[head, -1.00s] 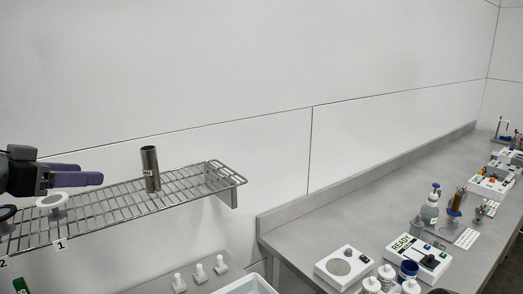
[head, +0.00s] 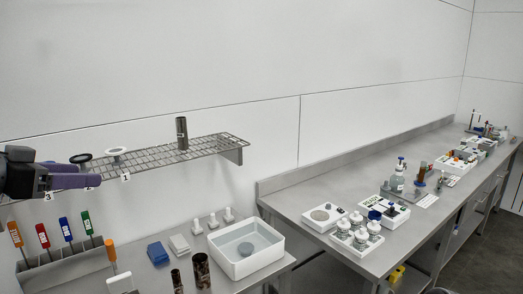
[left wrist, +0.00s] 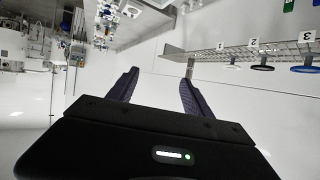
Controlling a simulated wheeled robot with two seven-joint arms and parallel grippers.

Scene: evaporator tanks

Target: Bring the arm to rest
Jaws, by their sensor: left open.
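My left gripper (head: 82,176) comes in from the left edge in the head view, in front of the left part of the wire shelf (head: 160,157). Its purple fingers are apart with nothing between them. In the left wrist view the two fingers (left wrist: 157,88) also stand apart and empty, with the shelf (left wrist: 235,54) beyond them to the right. My right gripper is in neither view.
A metal cylinder (head: 182,133) and ring-shaped items (head: 116,151) are on the shelf. Below are a rack of coloured-handled tools (head: 65,268) and a white basin (head: 246,262). The long bench (head: 300,194) at right carries bottles and devices. The air right of my gripper is free.

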